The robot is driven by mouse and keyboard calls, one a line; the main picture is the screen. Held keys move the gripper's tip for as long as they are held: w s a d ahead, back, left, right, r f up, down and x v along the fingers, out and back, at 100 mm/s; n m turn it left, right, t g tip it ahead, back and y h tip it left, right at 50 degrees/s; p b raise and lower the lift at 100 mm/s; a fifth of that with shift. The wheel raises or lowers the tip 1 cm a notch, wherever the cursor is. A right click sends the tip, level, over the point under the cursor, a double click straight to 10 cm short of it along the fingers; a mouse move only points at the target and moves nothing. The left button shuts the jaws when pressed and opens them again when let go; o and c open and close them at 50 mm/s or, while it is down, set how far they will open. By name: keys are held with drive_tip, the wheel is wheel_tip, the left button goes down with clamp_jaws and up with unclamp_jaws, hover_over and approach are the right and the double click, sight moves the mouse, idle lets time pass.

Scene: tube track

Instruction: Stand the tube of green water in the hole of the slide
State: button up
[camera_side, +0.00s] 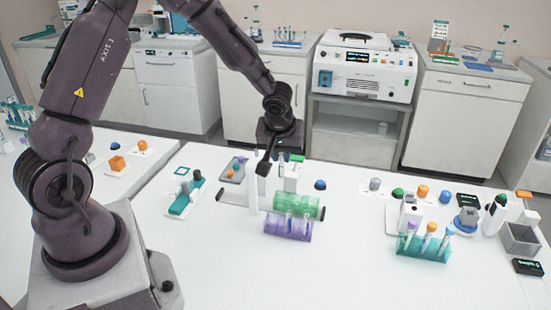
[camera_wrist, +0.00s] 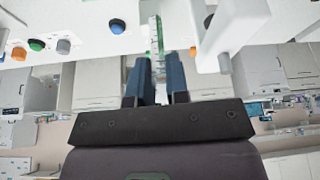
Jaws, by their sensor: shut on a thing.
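My gripper (camera_side: 265,166) points down over the middle of the table, above the left part of the track. In the wrist view its two dark fingers (camera_wrist: 161,82) are shut on a clear tube with green in it (camera_wrist: 155,38). In the side view the tube is mostly hidden by the fingers and white parts. The track shows black end knobs (camera_side: 323,213), a white upright (camera_side: 253,188) and a see-through green block (camera_side: 298,206). I cannot tell which part is the slide or see its hole.
A teal tube rack (camera_side: 422,247) is to the right. A teal stand (camera_side: 186,197) is to the left. A blue dome (camera_side: 320,184) sits behind the track. The front of the table is clear.

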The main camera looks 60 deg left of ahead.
sight(281, 168)
drive_tip(key=shift+f, duration=2.15)
drive_tip(key=shift+f, duration=0.6)
drive_tip(key=shift+f, duration=0.15)
drive_tip(key=shift+r, duration=0.75)
drive_tip(key=shift+f, duration=0.6)
idle(0.4)
drive_tip(key=shift+r, duration=0.6)
drive_tip(key=shift+f, duration=0.55)
idle(1.1)
drive_tip(key=shift+f, duration=0.2)
